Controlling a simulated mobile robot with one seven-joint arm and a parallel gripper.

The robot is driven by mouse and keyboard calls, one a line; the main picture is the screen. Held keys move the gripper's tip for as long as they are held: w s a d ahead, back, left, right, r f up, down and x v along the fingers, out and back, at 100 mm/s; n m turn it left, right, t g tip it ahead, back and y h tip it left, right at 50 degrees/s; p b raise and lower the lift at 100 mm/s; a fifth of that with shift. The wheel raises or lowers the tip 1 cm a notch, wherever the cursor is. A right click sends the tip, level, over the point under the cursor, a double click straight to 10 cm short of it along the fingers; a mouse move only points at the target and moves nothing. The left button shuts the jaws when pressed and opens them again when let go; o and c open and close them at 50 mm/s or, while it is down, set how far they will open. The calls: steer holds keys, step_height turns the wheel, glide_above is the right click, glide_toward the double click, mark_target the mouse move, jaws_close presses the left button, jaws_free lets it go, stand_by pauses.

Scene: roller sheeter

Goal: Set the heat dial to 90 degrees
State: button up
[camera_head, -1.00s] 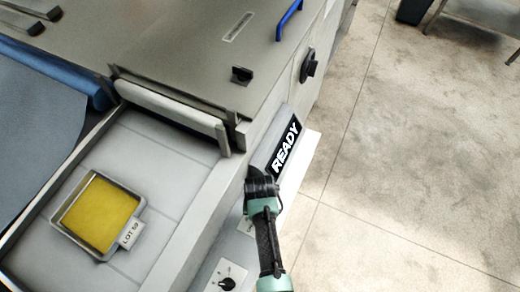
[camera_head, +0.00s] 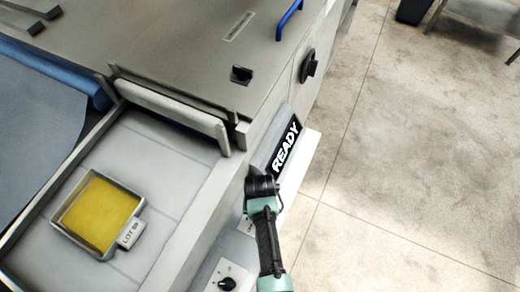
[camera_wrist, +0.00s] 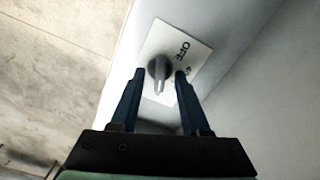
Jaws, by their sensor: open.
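In the wrist view a grey dial knob (camera_wrist: 159,66) sits on a white label plate with "OFF" printed near its upper right. Its pointer ridge points down in the picture; other print is partly hidden by a finger. My gripper (camera_wrist: 159,74) is open, with one fingertip at each side of the knob; contact cannot be told. In the head view my gripper hides that knob at the machine's front panel. Another dial (camera_head: 227,284), black on a white plate, shows at the bottom edge. I cannot read which dial is the heat dial.
A panel reading "READY" (camera_head: 286,147) stands just beyond my gripper. A black switch (camera_head: 242,75) is on the top cover and a round black knob (camera_head: 308,66) on the side. A yellow-filled tray (camera_head: 139,222) labelled LOT lies left.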

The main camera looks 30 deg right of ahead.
step_height(320, 180, up, 13)
steer(key=b, duration=0.1)
steer(key=shift+f, duration=0.15)
stand_by(1.0)
